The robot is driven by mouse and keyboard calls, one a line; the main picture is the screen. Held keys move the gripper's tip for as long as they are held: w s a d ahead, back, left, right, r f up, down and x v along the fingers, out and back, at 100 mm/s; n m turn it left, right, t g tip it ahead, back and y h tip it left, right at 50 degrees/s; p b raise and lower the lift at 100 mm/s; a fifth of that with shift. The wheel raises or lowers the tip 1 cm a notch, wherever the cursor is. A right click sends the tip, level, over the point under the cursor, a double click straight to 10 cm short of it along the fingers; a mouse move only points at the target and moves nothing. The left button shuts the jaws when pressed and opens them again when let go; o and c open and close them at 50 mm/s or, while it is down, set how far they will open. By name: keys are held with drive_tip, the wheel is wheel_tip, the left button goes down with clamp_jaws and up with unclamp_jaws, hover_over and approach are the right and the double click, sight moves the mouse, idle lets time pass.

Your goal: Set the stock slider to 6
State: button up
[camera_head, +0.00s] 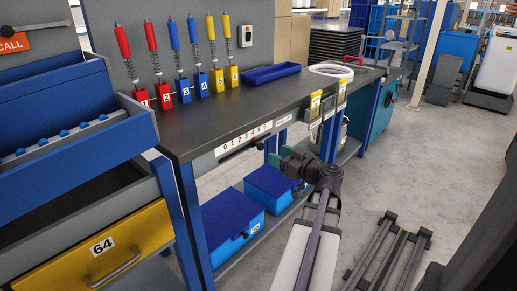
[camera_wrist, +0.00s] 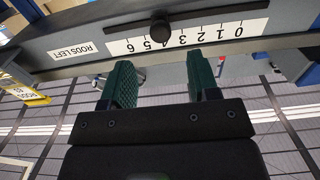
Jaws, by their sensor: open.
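The stock slider is a dark round knob (camera_wrist: 160,28) on a white scale strip (camera_wrist: 205,35) numbered 0 to 6, upside down in the wrist view. The knob is near the 4 and 5 marks; its exact value is hard to tell. In the head view the strip (camera_head: 240,140) is on the bench's front edge, with the knob (camera_head: 260,146) near its right end. My gripper (camera_wrist: 162,70) is open with green fingers. The fingers lie to either side of the knob's line, short of it and apart from it. Nothing is between them.
A "RODS LEFT" label (camera_wrist: 87,49) is beside the strip. Yellow tags (camera_head: 315,104) hang on the bench edge to its right. Blue bins (camera_head: 270,186) stand on the shelf below. Red, blue and yellow sprung tools stand on the benchtop (camera_head: 235,112). Open floor (camera_head: 400,170) lies right.

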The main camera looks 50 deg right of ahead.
sight(262, 147)
drive_tip(key=w, duration=0.8)
drive_tip(key=shift+w+d, duration=0.1)
drive_tip(key=shift+d, duration=0.25)
clamp_jaws()
